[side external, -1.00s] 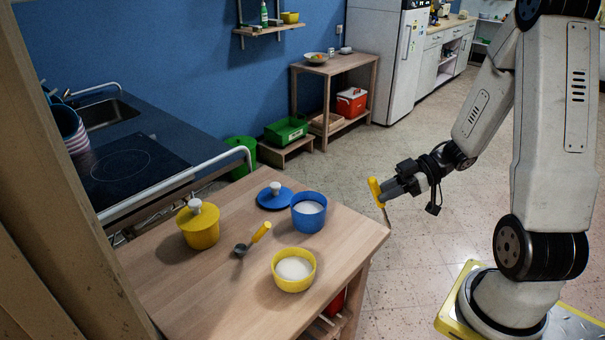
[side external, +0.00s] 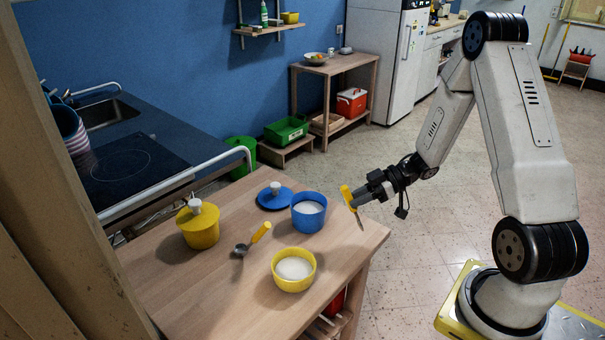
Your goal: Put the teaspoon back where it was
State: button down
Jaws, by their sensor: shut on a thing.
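My gripper (side external: 362,196) is shut on a yellow-handled utensil, which I take to be the teaspoon (side external: 347,194). It holds it in the air near the table's right edge, to the right of the blue pot. The handle is up and a thin metal part points down; the shape of its end is too small to tell. Another yellow-handled utensil with a dark metal bowl, a spoon or scoop (side external: 253,238), lies on the wooden table (side external: 205,285), between the yellow lidded pot and the two open pots.
An open blue pot (side external: 308,212) and an open yellow pot (side external: 293,270) hold white contents. A blue lid (side external: 275,196) lies behind the blue pot. A yellow lidded pot (side external: 199,225) stands at the left. The table's front left is clear.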

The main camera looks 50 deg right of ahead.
aim_at(355, 209)
jog(key=shift+w+f, duration=0.3)
jog(key=shift+f, duration=1.55)
jog(key=shift+f, duration=0.2)
jog(key=c, duration=0.5)
grip_release()
jog(key=shift+r, duration=0.2)
jog(key=shift+s+d+r, duration=0.1)
jog(key=shift+s+d, duration=0.05)
jog(key=shift+d, duration=0.1)
jog(key=v, duration=1.1)
jog(key=shift+s+d, duration=0.2)
